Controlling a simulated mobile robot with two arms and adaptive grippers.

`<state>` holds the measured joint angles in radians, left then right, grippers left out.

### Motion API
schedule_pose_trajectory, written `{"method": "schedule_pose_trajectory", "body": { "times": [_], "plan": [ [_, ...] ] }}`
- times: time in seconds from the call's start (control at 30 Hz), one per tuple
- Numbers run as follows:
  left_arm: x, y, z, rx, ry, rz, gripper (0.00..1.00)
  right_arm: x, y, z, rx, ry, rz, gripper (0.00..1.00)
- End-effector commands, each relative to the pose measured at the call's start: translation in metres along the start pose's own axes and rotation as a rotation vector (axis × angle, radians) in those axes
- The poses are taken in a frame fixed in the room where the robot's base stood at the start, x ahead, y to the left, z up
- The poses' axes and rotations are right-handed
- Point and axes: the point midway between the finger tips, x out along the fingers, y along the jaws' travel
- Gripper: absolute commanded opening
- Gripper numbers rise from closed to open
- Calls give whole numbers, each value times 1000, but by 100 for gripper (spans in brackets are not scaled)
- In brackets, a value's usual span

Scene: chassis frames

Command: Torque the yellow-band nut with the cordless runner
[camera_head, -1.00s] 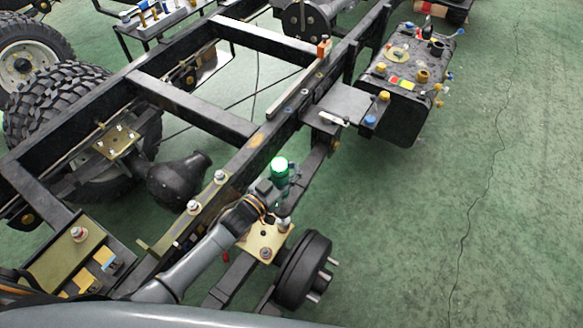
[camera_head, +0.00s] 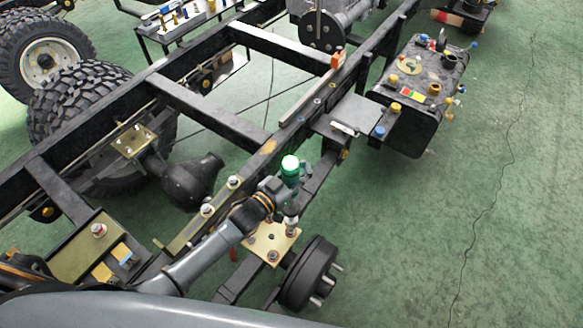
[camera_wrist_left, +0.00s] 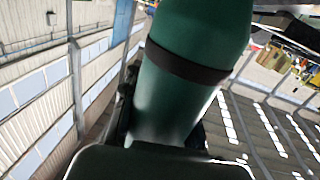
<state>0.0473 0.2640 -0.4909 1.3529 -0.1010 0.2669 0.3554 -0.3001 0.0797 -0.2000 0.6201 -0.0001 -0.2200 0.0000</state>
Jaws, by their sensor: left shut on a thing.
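Several nuts sit on this plate, including a near one (camera_head: 273,255). I cannot make out which has a yellow band. My right gripper is not in view.
A black hub drum (camera_head: 306,275) with studs is just right of the plate. The chassis rail (camera_head: 285,135) runs behind the runner. A black tank (camera_head: 415,110) with coloured caps is at upper right. The green floor on the right is clear.

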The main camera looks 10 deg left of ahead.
Motion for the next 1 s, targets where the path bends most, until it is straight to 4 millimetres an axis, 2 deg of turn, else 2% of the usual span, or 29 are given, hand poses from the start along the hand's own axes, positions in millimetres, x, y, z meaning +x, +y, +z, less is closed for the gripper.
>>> {"method": "schedule_pose_trajectory", "body": {
  "times": [0.73, 0.87, 1.0],
  "plan": [
    [-1, -2, -3, 2, 7, -1, 0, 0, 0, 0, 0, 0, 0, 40],
    [-18, -16, -2, 4, 4, -8, 0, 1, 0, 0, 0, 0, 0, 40],
    [-51, -42, -3, 9, 1, -16, 0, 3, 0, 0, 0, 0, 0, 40]
  ]
}}
